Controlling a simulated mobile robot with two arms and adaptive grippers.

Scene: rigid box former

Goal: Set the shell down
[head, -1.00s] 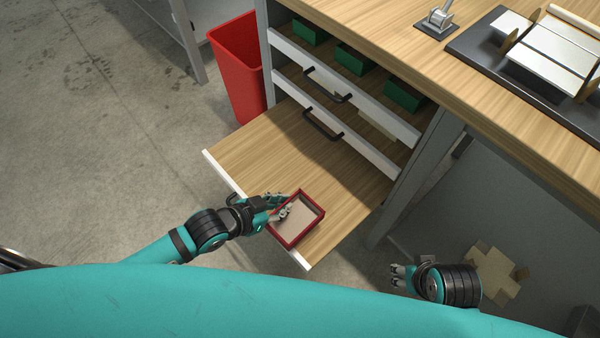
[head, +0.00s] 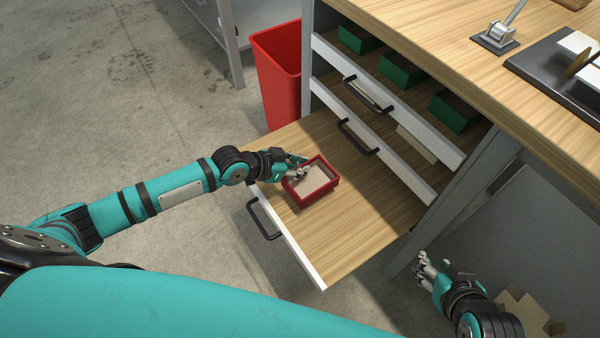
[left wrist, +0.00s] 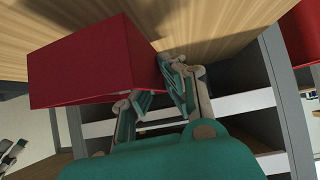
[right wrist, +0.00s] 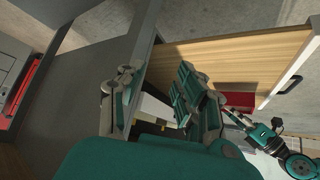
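The shell (head: 322,190) is a red open-topped box with a pale tan inside, over the pulled-out wooden drawer board (head: 345,220) near its left end. My left gripper (head: 297,166) is at the shell's far left corner, shut on its wall, with one finger over the inside. In the left wrist view the shell (left wrist: 90,65) is upper left, partly hiding a finger. Whether its underside touches the board is unclear. My right gripper (head: 427,266) is open and empty, low beside the bench; its spread fingers show in the right wrist view (right wrist: 158,92).
The drawer has a white front with a black handle (head: 263,220). Drawers above hold green boxes (head: 453,112). A red bin (head: 278,75) stands behind left. The bench top (head: 420,45) overhangs on the right. Flat tan card (head: 522,312) lies low at right. The board right of the shell is clear.

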